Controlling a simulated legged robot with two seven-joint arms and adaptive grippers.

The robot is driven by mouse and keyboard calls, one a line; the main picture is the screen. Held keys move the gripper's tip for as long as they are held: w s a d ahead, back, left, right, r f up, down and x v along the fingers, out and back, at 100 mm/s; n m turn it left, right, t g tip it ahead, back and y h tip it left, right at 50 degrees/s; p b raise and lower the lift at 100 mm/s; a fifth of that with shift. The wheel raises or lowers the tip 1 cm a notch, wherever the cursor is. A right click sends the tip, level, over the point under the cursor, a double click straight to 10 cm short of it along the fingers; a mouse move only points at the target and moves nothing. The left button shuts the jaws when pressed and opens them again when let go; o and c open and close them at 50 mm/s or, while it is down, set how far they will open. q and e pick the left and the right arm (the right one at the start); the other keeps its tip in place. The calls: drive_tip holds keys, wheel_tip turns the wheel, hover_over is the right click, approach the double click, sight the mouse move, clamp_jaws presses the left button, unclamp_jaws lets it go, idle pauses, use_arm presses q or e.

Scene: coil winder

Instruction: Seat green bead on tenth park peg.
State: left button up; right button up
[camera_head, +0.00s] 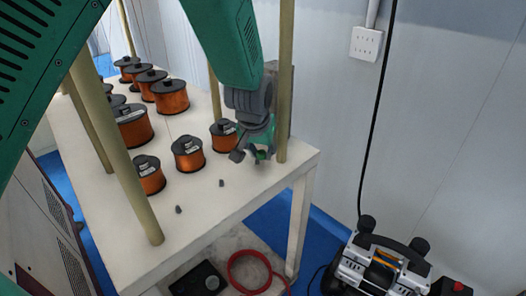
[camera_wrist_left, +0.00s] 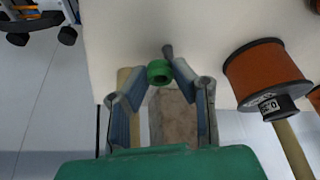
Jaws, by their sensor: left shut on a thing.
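A small green bead (camera_wrist_left: 160,73) is pinched between the fingertips of my left gripper (camera_wrist_left: 161,80) in the left wrist view. Its dark hole shows. A short grey peg (camera_wrist_left: 168,50) stands just beyond it, close to the right fingertip; I cannot tell whether they touch. In the head view my left gripper (camera_head: 256,153) is low over the right end of the white table, with green (camera_head: 266,154) showing between its fingers. Two bare grey pegs (camera_head: 221,183) and (camera_head: 178,210) stand on the table to its left. My right gripper is not in view.
Several copper coils on black spools fill the table (camera_head: 230,205); one coil (camera_head: 222,134) stands just left of my left gripper. Tan posts rise from the table, one (camera_head: 285,90) right beside the gripper. The table's front right corner is clear.

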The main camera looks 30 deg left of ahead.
use_arm(q)
drive_tip(key=shift+a+f, duration=0.15)
drive_tip(key=shift+a, duration=0.95)
drive_tip(key=shift+d+p, duration=0.35)
drive_tip(key=shift+a, duration=0.65)
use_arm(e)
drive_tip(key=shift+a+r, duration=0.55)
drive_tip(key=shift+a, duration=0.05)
use_arm(q)
drive_tip(key=shift+d, duration=0.15)
drive_tip(key=shift+d, duration=0.6)
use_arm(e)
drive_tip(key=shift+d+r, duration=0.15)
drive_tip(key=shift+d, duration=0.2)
use_arm(q)
drive_tip(key=shift+p, duration=0.4)
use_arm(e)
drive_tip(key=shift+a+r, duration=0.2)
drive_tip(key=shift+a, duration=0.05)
use_arm(q)
drive_tip(key=shift+d, duration=0.2)
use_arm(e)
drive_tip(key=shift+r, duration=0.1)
use_arm(q)
drive_tip(key=shift+d, duration=0.25)
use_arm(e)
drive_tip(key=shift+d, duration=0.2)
